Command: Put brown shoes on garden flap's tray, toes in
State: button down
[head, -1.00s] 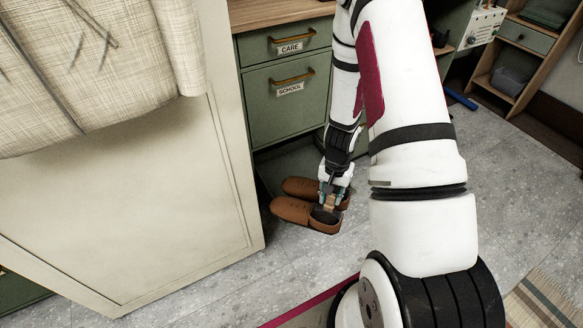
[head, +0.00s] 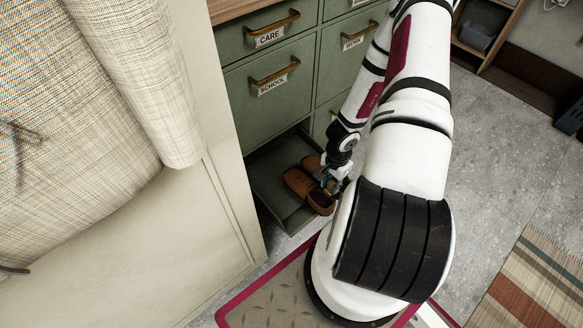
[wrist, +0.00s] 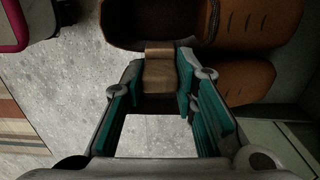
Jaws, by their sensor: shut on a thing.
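The pair of brown shoes (head: 298,183) is side by side at the low open green tray (head: 270,172) under the SCHOOL drawer, toes pointing up-left towards the cabinet. They overlap the tray; I cannot tell if they rest on it or hang just above. My gripper (head: 327,184) is at their heel end, shut on a brown piece at the heels. In the wrist view my gripper (wrist: 160,80) has its teal pads on both sides of this piece, and the brown shoes (wrist: 260,25) lie just beyond. No garden label is readable.
The green cabinet (head: 262,110) has drawers labelled CARE, SCHOOL and WORK above the tray. A cream panel (head: 150,250) with draped cloth stands close on the left. A red-edged mat (head: 270,300) and a striped rug (head: 530,285) lie on the floor.

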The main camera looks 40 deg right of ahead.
jog(key=p, duration=0.1)
send_over(299, 171)
jog(key=s, duration=0.2)
jog(key=shift+s+d+f, duration=0.1)
jog(key=shift+d+f, duration=0.15)
jog(key=shift+f, duration=0.25)
jog(key=shift+w+a+f, duration=0.1)
jog(key=shift+w, duration=0.55)
jog(key=shift+w+a+f, duration=0.1)
jog(key=shift+w, duration=0.5)
notch_tip(299, 171, down, 4)
jog(key=shift+r+b, duration=0.25)
jog(key=shift+b, duration=0.95)
jog(key=c, duration=1.3)
grip_release()
notch_tip(299, 171, up, 12)
jog(key=p, duration=0.5)
jog(key=shift+s, duration=0.1)
